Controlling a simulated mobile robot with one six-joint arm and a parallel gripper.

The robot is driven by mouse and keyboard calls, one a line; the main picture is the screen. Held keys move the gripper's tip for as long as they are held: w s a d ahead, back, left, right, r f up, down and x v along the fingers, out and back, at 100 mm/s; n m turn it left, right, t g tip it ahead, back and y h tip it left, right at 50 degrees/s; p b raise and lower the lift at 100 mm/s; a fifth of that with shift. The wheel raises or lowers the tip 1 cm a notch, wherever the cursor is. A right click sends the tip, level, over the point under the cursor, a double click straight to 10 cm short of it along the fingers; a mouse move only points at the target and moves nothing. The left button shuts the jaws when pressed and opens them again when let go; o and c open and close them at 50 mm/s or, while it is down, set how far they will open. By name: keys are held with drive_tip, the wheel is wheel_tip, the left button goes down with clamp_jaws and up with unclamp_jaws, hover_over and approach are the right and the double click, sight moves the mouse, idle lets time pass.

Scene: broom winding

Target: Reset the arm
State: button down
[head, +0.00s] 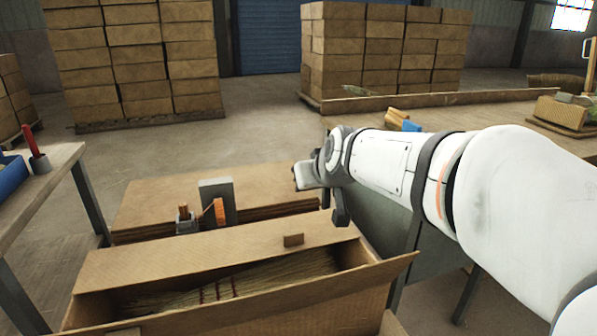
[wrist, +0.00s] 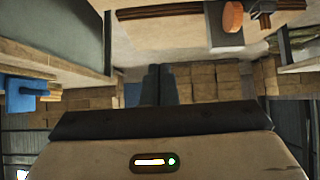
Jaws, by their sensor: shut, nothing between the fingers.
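My gripper (head: 320,186) is at the end of my white arm, which reaches in from the right in the head view. It hangs above and behind the open cardboard box, apart from it, shut and empty. The open cardboard box (head: 180,262) stands at the front, with straw broom material (head: 240,287) tied by red bands lying inside.
Behind the box, a grey block (head: 216,200) and an orange part (head: 220,211) stand on a cardboard-coloured surface. A workbench (head: 480,110) is behind my arm at right; another table (head: 40,185) is at left. Box stacks (head: 135,60) stand at the back. The floor between is clear.

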drive_tip(key=s+d+r+m+g+p, duration=0.1)
drive_tip(key=s+r+p, duration=0.3)
drive_tip(key=s+p, duration=0.4)
drive_tip(key=s+d+r+g+h+p, duration=0.1)
drive_tip(key=s+d+r+g+p, duration=0.2)
drive_tip(key=s+p, duration=0.5)
drive_tip(key=s+d+r+m+g+h+p, duration=0.1)
drive_tip(key=s+d+r+g+p, duration=0.2)
drive_tip(key=s+r+p, duration=0.3)
drive_tip(key=s+p, duration=0.2)
drive_tip(key=p, duration=0.3)
drive_tip(key=shift+d+r+m, duration=0.3)
drive_tip(key=shift+r, duration=0.05)
